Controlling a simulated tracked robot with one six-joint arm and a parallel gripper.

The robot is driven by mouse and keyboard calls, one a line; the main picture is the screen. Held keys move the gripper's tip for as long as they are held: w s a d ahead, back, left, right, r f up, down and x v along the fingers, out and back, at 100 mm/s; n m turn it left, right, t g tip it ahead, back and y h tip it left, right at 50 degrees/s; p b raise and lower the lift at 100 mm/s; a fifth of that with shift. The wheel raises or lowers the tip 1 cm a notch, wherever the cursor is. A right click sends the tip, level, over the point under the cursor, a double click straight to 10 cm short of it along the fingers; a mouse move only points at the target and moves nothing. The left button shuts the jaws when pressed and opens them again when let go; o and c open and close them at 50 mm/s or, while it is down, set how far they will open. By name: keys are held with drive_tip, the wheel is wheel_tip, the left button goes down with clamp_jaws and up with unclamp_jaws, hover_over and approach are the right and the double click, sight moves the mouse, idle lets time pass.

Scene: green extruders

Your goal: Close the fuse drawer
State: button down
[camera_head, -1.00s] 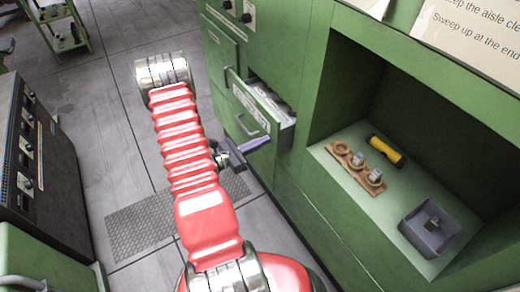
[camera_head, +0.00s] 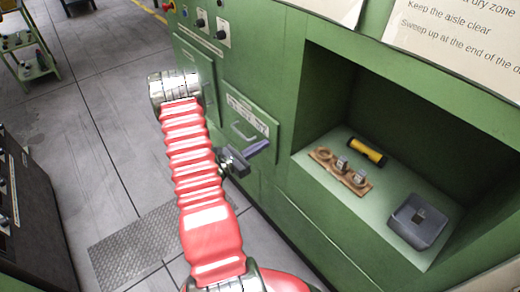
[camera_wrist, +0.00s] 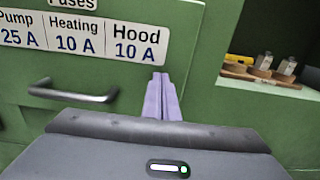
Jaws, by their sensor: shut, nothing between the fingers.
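The fuse drawer (camera_head: 248,122) is a green front with a white label and a bar handle, and it now looks flush with the green cabinet. In the wrist view, its label (camera_wrist: 85,35) reads Fuses, with Pump 25 A, Heating 10 A and Hood 10 A. The handle (camera_wrist: 75,93) is at the left there. My gripper (camera_head: 262,146) is shut and empty, its purple fingers against or just before the drawer front. The fingers (camera_wrist: 162,92) also show in the wrist view, right of the handle and below the Hood label. Whether they touch is hard to tell.
An open niche (camera_head: 375,200) to the right holds a wooden holder (camera_head: 340,170) with metal parts, a yellow and black cylinder (camera_head: 366,151) and a grey tray (camera_head: 418,222). A dark control panel (camera_head: 30,215) stands at the left. The floor between is clear.

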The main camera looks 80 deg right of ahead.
drive_tip(key=shift+d+r, duration=0.1)
drive_tip(key=shift+d, duration=0.3)
drive_tip(key=v, duration=1.4)
drive_tip(key=shift+a, duration=0.35)
